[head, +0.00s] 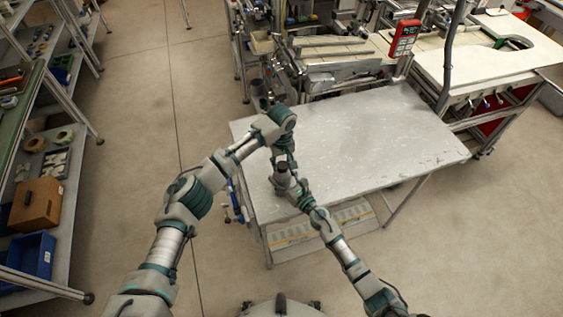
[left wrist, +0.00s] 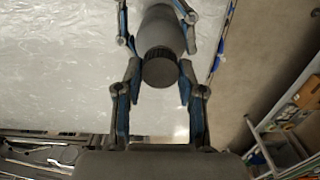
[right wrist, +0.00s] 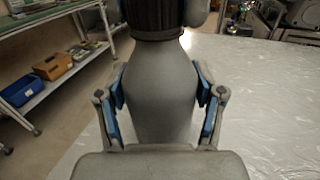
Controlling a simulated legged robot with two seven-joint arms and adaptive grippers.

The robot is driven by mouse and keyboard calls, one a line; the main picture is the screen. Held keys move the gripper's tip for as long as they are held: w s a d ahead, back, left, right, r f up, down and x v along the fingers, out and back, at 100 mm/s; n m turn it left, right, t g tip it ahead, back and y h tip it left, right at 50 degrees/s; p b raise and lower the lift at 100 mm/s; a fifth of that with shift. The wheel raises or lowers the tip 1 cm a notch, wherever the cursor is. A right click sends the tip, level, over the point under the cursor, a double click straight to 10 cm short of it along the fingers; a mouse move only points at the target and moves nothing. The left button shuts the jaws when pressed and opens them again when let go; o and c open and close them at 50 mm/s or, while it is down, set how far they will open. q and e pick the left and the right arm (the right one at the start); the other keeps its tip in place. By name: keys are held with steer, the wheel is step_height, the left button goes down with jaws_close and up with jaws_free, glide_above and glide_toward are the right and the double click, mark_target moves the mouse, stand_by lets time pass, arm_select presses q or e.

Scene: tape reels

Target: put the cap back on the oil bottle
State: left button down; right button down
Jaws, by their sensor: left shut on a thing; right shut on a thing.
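The oil bottle (right wrist: 160,90) is grey with a rounded shoulder and fills the middle of the right wrist view. My right gripper (right wrist: 162,86) is shut on its body, one blue-padded finger on each side. A dark ribbed cap (right wrist: 155,18) is at the bottle's top. In the left wrist view the cap (left wrist: 159,68) is seen end-on against the grey bottle (left wrist: 160,30). My left gripper (left wrist: 159,76) is shut on the cap. Whether the cap is fully seated cannot be told. In the head view both grippers meet above the table's left part, hiding most of the bottle.
The pale table (head: 390,135) is bare to the right of my grippers. Machinery (head: 335,65) with a red handheld panel (head: 404,38) stands behind it. A shelf at the left holds a brown box (head: 36,204) and a blue bin (head: 30,255).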

arm_select(q)
steer(key=m, duration=0.5)
steer(key=shift+w, duration=0.15)
arm_select(e)
steer(key=shift+s+a, duration=0.1)
arm_select(q)
steer(key=m, duration=0.8)
steer(key=shift+d, duration=0.15)
steer(key=m, duration=0.2)
steer(key=shift+m, duration=0.4)
steer(key=m, duration=0.5)
arm_select(e)
steer(key=shift+a, duration=0.1)
arm_select(q)
steer(key=m, duration=0.2)
steer(key=shift+m, duration=0.4)
steer(key=m, duration=0.5)
steer(key=shift+s, duration=0.2)
steer(key=m, duration=0.3)
steer(key=shift+m, duration=0.3)
steer(key=c, duration=0.6)
jaws_free()
steer(key=shift+d, duration=0.1)
steer(key=shift+c, duration=0.2)
steer(key=shift+s, duration=0.1)
